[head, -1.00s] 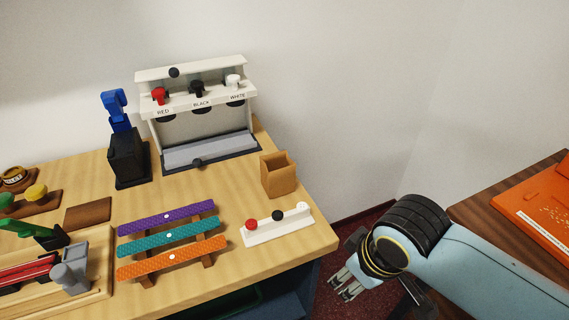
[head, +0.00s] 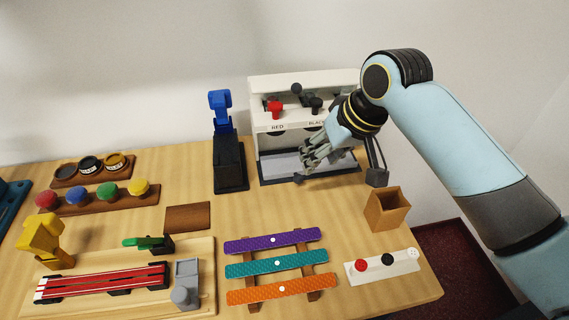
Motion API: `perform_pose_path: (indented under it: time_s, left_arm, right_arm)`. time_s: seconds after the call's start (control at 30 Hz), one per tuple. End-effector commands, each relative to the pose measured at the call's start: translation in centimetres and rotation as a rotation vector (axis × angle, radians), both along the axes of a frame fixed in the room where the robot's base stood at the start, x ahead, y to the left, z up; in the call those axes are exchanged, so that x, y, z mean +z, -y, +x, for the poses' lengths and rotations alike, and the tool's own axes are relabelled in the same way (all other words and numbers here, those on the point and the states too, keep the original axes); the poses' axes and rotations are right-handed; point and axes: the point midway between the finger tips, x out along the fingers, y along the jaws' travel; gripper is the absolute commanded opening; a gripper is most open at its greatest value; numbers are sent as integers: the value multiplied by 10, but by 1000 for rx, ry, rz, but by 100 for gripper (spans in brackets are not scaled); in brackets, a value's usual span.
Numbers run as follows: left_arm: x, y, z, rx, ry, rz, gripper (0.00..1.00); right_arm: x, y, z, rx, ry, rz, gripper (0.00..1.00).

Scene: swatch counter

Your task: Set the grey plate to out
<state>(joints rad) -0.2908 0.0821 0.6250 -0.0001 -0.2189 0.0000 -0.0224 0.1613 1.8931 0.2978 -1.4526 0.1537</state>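The grey plate (head: 281,165) lies flat at the foot of the white dispenser stand (head: 262,142), with a small dark knob (head: 298,178) at its front edge. My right gripper (head: 308,161) comes in from the right and is over the right part of the plate, just above the knob. Its fingers look apart, with nothing seen between them. I cannot tell whether they touch the plate. The gripper and wrist hide the right part of the stand and of the plate. My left gripper is not in view.
A blue and black device (head: 229,165) stands just left of the dispenser. A brown open box (head: 387,210) is to the right, near a white bar with coloured buttons (head: 383,265). Coloured strips (head: 276,263) lie in front. Some bare wood lies between the plate and the strips.

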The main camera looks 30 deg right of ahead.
Motion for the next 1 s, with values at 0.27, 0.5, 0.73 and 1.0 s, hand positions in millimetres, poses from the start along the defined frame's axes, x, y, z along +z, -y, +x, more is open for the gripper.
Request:
perform_pose_path:
  time_s: [0.27, 0.5, 0.73, 1.0]
  left_arm:
    - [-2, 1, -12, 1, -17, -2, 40]
    - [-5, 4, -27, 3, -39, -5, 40]
    - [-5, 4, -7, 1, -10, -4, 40]
    - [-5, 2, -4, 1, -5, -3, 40]
  right_arm:
    - [-35, -6, 20, -7, -4, 11, 45]
    - [-76, -14, 37, -5, -1, 10, 45]
    - [-96, -17, 46, -5, 1, 9, 45]
    - [-97, -17, 47, -5, 1, 9, 45]
